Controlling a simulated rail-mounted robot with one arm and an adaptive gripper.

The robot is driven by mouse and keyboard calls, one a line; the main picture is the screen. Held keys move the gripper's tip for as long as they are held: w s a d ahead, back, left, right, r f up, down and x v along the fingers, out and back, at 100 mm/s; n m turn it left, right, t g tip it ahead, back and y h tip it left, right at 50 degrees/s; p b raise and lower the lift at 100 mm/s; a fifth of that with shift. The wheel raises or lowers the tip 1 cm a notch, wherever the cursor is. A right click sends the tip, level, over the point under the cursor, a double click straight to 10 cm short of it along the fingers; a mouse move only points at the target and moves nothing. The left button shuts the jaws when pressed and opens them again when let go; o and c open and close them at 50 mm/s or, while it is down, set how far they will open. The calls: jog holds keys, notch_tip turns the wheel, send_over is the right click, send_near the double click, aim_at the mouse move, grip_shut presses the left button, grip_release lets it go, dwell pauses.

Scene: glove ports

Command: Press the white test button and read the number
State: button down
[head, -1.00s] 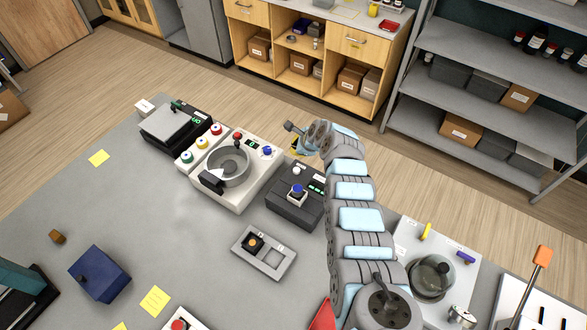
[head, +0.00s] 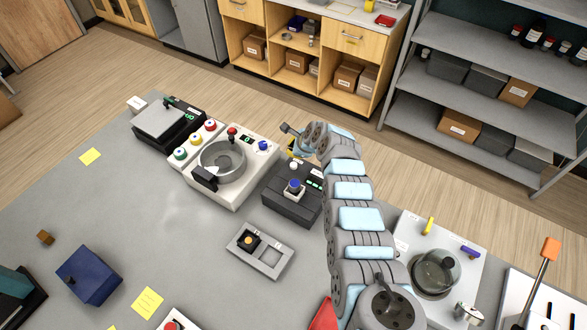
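The dark grey box (head: 284,208) stands on the bench left of my arm. A round white button (head: 294,165) is near its back edge, and a small green-lit display (head: 315,184) is on its right side; its characters are too small to read. A blue-capped item (head: 294,187) sits in a pale holder on the box top. My gripper (head: 297,150) is at the end of my arm, just behind and above the white button in the picture. Its fingers are small and partly hidden by the wrist, so its opening and any contact with the button cannot be told.
A white machine with a round bowl (head: 222,160) and coloured knobs stands left of the box. A grey two-slot tray (head: 258,262) lies in front, with a dark block in one slot. A plate with a glass dome (head: 437,270) is right of my arm.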

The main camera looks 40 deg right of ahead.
aim_at(292, 162)
jog(key=shift+f+b, duration=1.55)
jog(key=shift+f, duration=0.7)
jog(key=shift+f, duration=0.4)
jog(key=shift+f+b, duration=0.55)
jog(key=shift+b, duration=0.05)
dwell(0.4)
jog(key=shift+r, duration=0.2)
jog(key=shift+r+p, duration=0.8)
jog(key=shift+p, duration=0.3)
notch_tip(292, 162, up, 5)
jog(key=p, duration=0.5)
